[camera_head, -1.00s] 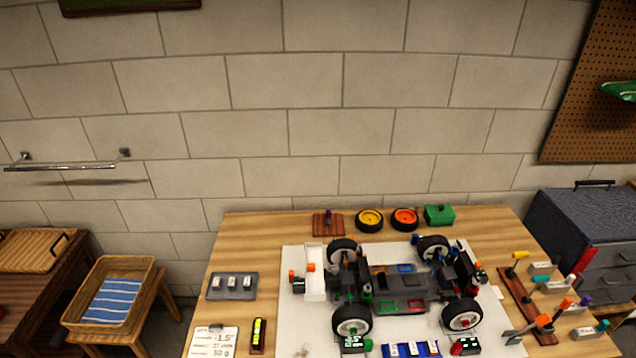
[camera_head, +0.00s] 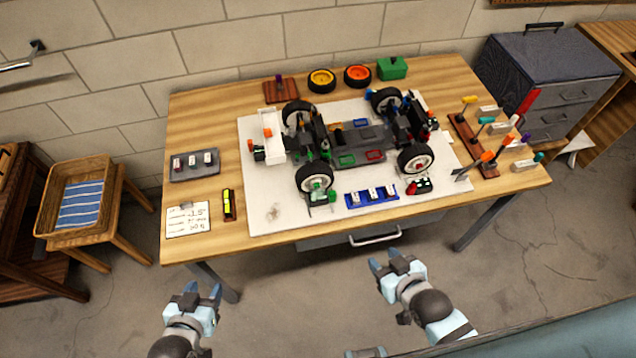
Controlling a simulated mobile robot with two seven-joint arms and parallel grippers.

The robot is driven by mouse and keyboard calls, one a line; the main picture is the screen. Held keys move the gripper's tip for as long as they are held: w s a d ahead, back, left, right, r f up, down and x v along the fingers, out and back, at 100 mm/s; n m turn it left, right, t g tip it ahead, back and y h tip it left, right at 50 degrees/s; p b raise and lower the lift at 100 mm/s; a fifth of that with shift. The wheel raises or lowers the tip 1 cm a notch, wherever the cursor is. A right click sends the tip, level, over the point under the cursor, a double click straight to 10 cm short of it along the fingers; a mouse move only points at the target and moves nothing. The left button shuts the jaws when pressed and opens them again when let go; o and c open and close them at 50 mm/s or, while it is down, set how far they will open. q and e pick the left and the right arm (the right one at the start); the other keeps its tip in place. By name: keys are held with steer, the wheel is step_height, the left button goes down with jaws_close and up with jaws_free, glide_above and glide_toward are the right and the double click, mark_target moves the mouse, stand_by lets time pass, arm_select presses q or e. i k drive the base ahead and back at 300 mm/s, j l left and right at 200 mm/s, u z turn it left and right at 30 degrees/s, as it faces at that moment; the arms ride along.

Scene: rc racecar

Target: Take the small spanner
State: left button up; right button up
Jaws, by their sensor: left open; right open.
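I cannot pick out the small spanner for certain. Several small tools with coloured handles stand in a brown wooden rack (camera_head: 466,138) at the right end of the workbench (camera_head: 200,115). A yellow handle (camera_head: 469,100), a teal handle (camera_head: 486,121) and an orange handle (camera_head: 488,156) show there, with white labels beside them. A grey metal tool end (camera_head: 463,172) shows by the rack's front. My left gripper (camera_head: 199,291) is open and empty, in front of the bench's left part. My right gripper (camera_head: 385,261) is open and empty, in front of the bench's middle, well short of the rack.
A racecar chassis (camera_head: 350,142) stands on a white mat (camera_head: 270,200) mid-bench. A blue tray (camera_head: 372,196) lies before it. A drawer handle (camera_head: 375,237) sticks out under the front edge. A dark tool cabinet (camera_head: 540,60) stands right; a basket (camera_head: 75,170) stands left.

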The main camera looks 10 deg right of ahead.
mark_target(509, 138)
steer(key=z, duration=1.6)
steer(key=i+l+u, duration=0.15)
steer(key=u, duration=0.2)
steer(key=i+l+u, duration=0.15)
steer(key=u, duration=0.2)
steer(key=i+l+u, duration=0.1)
steer(key=l, duration=0.25)
steer(key=i+l+u, duration=0.15)
steer(key=l, duration=0.2)
steer(key=i+l+u, duration=0.1)
steer(key=l, duration=0.25)
steer(key=i, duration=0.1)
